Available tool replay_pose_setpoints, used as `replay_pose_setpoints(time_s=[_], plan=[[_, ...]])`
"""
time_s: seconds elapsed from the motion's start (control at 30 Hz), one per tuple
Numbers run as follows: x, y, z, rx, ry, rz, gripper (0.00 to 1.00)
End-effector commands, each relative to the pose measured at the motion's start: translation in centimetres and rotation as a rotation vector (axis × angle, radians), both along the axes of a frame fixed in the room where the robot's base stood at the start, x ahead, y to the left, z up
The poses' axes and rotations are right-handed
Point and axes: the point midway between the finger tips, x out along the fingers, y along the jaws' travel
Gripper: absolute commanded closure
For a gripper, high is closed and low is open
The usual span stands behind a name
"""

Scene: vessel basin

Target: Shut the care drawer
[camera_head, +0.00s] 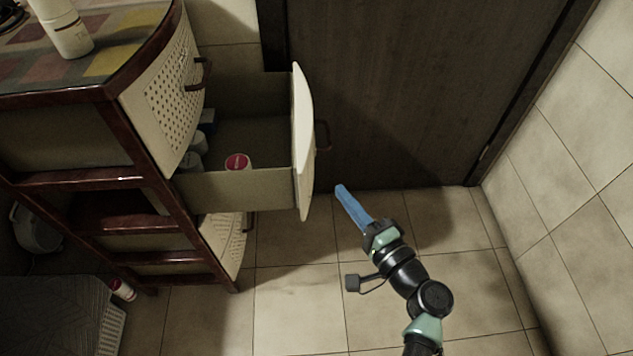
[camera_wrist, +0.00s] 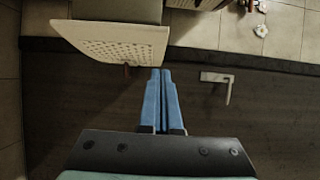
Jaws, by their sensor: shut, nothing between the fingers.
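The care drawer (camera_head: 235,188) is pulled far out of the dark wooden cabinet. Its pale front panel (camera_head: 302,140) faces right and carries a dark handle (camera_head: 322,135). Inside the drawer are a jar with a red lid (camera_head: 238,163) and some pale containers. My gripper (camera_head: 341,189) has blue fingers that are shut with nothing between them. It is to the right of the drawer front, apart from it in the head view. In the wrist view, the perforated front (camera_wrist: 112,42) with its handle (camera_wrist: 126,71) lies ahead and left of the blue fingertips (camera_wrist: 160,72).
The cabinet (camera_head: 150,150) stands at the left, with a white bottle (camera_head: 65,28) on its top. A dark door (camera_head: 410,90) is behind, and its handle (camera_wrist: 220,82) shows in the wrist view. A tiled wall (camera_head: 590,130) rises at the right. Tiled floor (camera_head: 295,300) is clear.

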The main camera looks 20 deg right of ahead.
Motion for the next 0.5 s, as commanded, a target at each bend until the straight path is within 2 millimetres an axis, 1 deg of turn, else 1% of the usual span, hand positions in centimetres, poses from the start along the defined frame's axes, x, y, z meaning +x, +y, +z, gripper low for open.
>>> replay_pose_setpoints(time_s=[0.03,0.1,0.17,0.2,0.3,0.5], plan=[[1.2,0.3,-0.1,-0.002,0.000,0.003,1.00],[2.6,0.5,-0.1,-0.001,0.000,0.002,1.00],[3.6,1.0,-0.1,-0.002,0.001,0.003,1.00],[3.8,1.7,-0.1,-0.001,0.002,0.004,1.00],[4.5,2.8,0.0,-0.002,0.001,0.000,1.00],[5.2,3.9,0.0,-0.002,0.000,-0.001,1.00]])
